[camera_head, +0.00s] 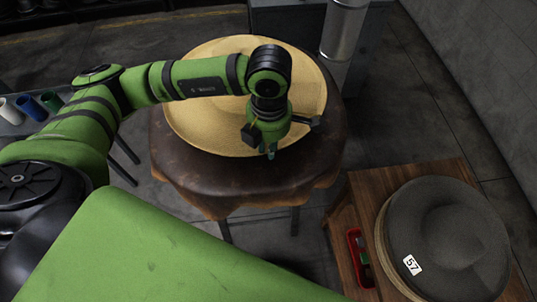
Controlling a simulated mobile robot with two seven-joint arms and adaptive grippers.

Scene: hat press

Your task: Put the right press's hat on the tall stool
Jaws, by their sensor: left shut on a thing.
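A wide, round tan hat (205,115) lies over the tall stool, covering most of its far side. The stool's round, dark brown leather top (215,180) shows along the near side, with metal legs below. My left gripper (271,154) points down at the near right edge of the hat and is shut on its brim. The gripper and arm hide part of the hat's middle and right side. I cannot tell whether the whole hat rests on the seat or is held slightly above it. My right gripper is out of view.
A grey felt hat (435,235) with a "57" tag sits on a wooden table (365,195) at the lower right. A small red tray (360,257) lies beside it. A metal cylinder (343,28) stands behind the stool. Several coloured tubes (30,107) are at the left.

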